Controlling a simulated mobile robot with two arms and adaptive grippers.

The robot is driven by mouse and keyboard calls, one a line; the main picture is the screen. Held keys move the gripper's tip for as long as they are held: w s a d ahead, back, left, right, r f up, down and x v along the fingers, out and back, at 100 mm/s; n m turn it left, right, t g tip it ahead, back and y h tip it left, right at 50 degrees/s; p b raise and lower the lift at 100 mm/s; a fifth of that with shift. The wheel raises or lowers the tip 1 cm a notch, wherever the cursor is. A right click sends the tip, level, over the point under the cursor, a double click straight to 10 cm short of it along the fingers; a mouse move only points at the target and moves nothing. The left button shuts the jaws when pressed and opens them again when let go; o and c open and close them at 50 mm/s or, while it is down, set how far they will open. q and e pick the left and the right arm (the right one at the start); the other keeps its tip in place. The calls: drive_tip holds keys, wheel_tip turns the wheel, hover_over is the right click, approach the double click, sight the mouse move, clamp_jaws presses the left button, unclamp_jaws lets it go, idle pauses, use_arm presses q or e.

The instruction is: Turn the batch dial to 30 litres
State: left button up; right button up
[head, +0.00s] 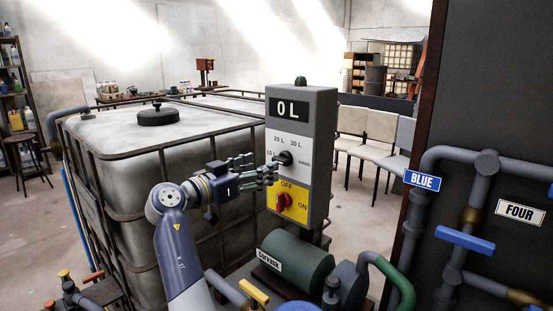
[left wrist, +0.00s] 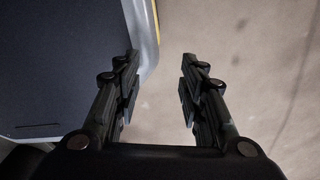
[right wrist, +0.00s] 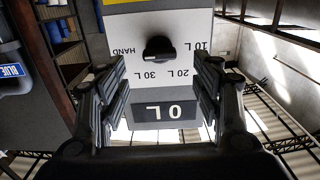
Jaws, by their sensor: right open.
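The grey control box (head: 319,150) carries the batch dial (head: 285,158), a black knob on a white plate marked 10 L, 20 L, 30 L and HAND. Its display (head: 289,109) reads 0 L. In the right wrist view the dial (right wrist: 159,48) appears upside down; I cannot tell surely which mark it points to. My right gripper (head: 264,168) is open, just in front of the dial, fingers toward the plate. In the right wrist view the knob shows between and beyond the open fingers, apart from them. My left gripper (left wrist: 160,60) is open and empty, above the floor.
A red OFF/ON switch (head: 284,201) sits on a yellow plate below the dial. A caged tank (head: 105,130) stands left of the box. A green motor (head: 300,263) and pipes lie below. Blue-handled pipework (head: 465,240) is at the right.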

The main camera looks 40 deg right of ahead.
sight(282, 160)
use_arm(q)
drive_tip(key=shift+s+d+r+p, duration=0.1)
drive_tip(key=shift+d+r+p, duration=0.55)
drive_tip(key=shift+d+r, duration=0.25)
use_arm(e)
drive_tip(key=d, duration=0.6)
drive_tip(key=shift+w+d, duration=0.3)
drive_tip(key=shift+d, duration=0.05)
use_arm(q)
drive_tip(key=shift+a, duration=0.1)
use_arm(e)
drive_tip(key=shift+c, duration=0.2)
drive_tip(key=c, duration=0.9)
use_arm(q)
drive_tip(key=shift+a, duration=0.4)
use_arm(e)
drive_tip(key=shift+c, duration=0.6)
